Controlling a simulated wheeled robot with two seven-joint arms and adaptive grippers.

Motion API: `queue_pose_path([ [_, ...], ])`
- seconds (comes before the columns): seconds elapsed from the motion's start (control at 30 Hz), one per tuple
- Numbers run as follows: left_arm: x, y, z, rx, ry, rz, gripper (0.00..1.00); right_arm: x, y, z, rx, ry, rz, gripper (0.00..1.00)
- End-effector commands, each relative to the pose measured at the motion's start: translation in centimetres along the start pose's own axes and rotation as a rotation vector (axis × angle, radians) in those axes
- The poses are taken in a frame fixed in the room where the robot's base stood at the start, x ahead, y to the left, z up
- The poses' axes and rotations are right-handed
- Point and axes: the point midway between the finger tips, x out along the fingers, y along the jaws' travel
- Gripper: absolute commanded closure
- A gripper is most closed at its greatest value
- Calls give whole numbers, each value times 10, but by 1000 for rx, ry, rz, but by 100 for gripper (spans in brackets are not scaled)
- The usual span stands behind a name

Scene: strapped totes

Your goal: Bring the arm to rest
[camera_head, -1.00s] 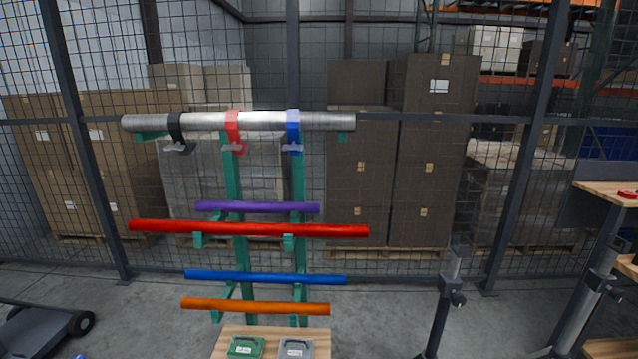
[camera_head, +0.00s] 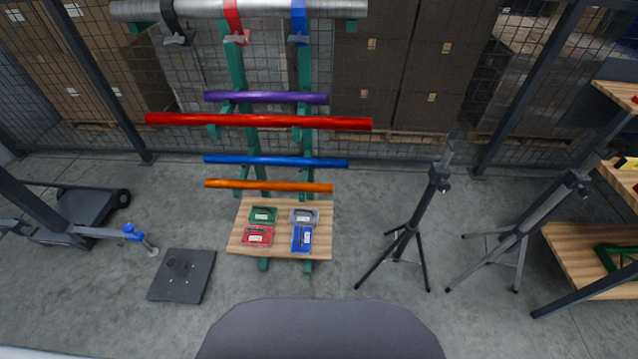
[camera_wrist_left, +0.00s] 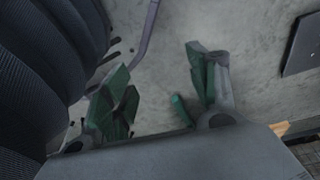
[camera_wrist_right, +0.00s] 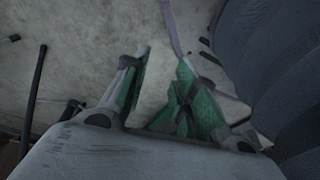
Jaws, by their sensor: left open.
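My left gripper (camera_wrist_left: 160,80) shows in the left wrist view with its two green-padded fingers spread apart and nothing between them, above the grey concrete floor. My right gripper (camera_wrist_right: 160,75) shows in the right wrist view, its green-padded fingers apart with a smaller gap and nothing between them. Neither gripper nor arm shows in the head view. My own dark ribbed arm parts fill one side of each wrist view.
A green rack holds a silver pipe (camera_head: 205,9) with clamps, and purple, red (camera_head: 260,121), blue and orange bars. Its wooden shelf (camera_head: 280,250) bears several small cases. Tripods (camera_head: 408,230) and a wooden shelf unit (camera_head: 575,255) stand right. A dark plate (camera_head: 183,275) lies left.

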Motion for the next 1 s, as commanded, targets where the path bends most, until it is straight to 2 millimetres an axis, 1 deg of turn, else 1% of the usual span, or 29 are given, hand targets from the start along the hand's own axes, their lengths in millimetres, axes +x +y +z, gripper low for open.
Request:
queue_pose_path([
  [0.03,-6,-1,3,1,-6,-2,41,-6,1,4,-1,-6,2,71],
  [0.47,-24,-9,43,12,-48,-21,41,-24,9,43,-11,-48,20,71],
  [1.0,-58,-19,93,26,-100,-38,41,-58,18,93,-26,-100,38,71],
])
